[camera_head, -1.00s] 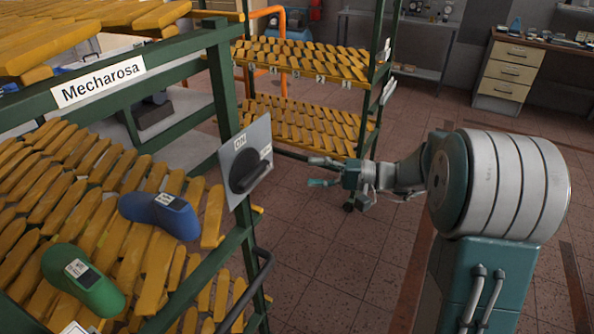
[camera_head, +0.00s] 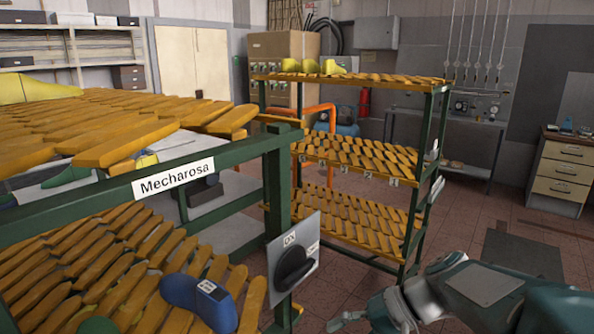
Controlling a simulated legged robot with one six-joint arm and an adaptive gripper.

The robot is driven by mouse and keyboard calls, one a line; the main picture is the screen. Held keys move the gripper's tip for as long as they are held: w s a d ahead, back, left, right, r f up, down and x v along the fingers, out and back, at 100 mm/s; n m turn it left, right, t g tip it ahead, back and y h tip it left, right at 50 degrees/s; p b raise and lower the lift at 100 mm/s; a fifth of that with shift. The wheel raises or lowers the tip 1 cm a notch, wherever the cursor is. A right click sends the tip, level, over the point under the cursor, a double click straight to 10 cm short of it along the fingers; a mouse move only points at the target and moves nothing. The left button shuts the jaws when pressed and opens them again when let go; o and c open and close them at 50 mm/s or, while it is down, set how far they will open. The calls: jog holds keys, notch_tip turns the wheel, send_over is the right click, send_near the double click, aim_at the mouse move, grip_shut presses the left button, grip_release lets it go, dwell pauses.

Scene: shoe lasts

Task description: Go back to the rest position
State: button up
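My gripper (camera_head: 350,322) is at the bottom edge of the view, right of the near rack, with its arm folded in from the lower right. Only part of it shows, and I cannot tell if its fingers are apart. Nothing is seen held in it. A blue shoe last (camera_head: 199,301) lies on the near rack's lower slatted shelf. A green last (camera_head: 98,325) is partly cut off at the bottom.
The near rack (camera_head: 245,190) has a Mecharosa label (camera_head: 174,180) and a switch plate (camera_head: 293,262) on its right post. A second rack (camera_head: 421,170) stands behind, with yellow lasts (camera_head: 309,66) on top. Drawers (camera_head: 564,169) stand at the right; floor between is open.

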jog(key=s+d+n+t+h, duration=0.1)
jog(key=s+d+t+h, duration=0.3)
jog(key=s+d+h, duration=0.3)
jog(key=s+h, duration=0.3)
jog(key=s, duration=0.1)
jog(key=shift+s+n+t, duration=0.3)
jog(key=shift+s+t, duration=0.05)
jog(key=shift+t, duration=0.05)
